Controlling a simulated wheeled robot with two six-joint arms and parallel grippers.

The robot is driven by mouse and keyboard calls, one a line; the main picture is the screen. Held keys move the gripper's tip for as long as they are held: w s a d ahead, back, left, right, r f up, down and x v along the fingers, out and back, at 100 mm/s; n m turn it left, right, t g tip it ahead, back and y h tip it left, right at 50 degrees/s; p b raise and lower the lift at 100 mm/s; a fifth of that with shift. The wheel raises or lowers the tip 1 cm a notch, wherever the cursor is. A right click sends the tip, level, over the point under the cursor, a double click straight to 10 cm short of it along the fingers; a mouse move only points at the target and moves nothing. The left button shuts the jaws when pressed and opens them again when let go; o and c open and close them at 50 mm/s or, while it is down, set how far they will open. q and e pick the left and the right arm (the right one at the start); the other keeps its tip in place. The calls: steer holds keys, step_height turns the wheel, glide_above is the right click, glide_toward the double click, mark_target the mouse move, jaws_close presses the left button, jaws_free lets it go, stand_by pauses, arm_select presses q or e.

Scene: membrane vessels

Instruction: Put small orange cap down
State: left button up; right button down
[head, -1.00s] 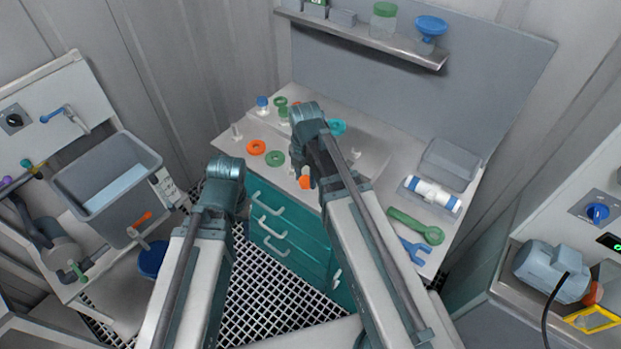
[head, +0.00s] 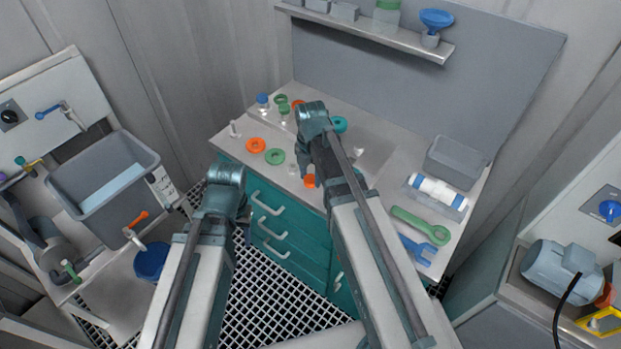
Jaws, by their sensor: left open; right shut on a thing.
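The small orange cap (head: 310,182) is at the front edge of the bench top. My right gripper (head: 308,170) is shut on it from above. My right arm hides part of the bench around it, and I cannot tell whether the cap touches the surface. My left gripper (head: 246,215) is open and empty, low in front of the teal drawers and apart from the bench things. The bench top (head: 232,146) carries an orange ring (head: 256,145) and a green ring (head: 275,156) to the left of the cap.
A blue-capped piece (head: 262,100) and small green parts (head: 282,100) stand at the back left. A teal ring (head: 340,124) lies behind my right arm. A white and blue membrane vessel (head: 438,192), green wrench (head: 420,225) and blue wrench (head: 418,249) lie on the right.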

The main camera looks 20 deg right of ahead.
mark_target(310, 179)
steer(key=shift+f, duration=0.15)
steer(key=shift+c, duration=1.7)
jaws_free()
step_height(310, 179, up, 12)
steer(key=r+p, duration=0.1)
steer(key=p, duration=1.1)
steer(key=s+a+m, duration=0.5)
steer(key=s+m, duration=0.2)
steer(key=m, duration=0.4)
steer(key=s+a+m+h, duration=0.1)
steer(key=s+a+m, duration=0.4)
steer(key=m, duration=0.5)
steer(key=shift+s+a+f+m, duration=0.25)
steer(key=shift+s+a+m, duration=0.15)
steer(key=shift+s, duration=0.85)
steer(key=shift+f, duration=0.1)
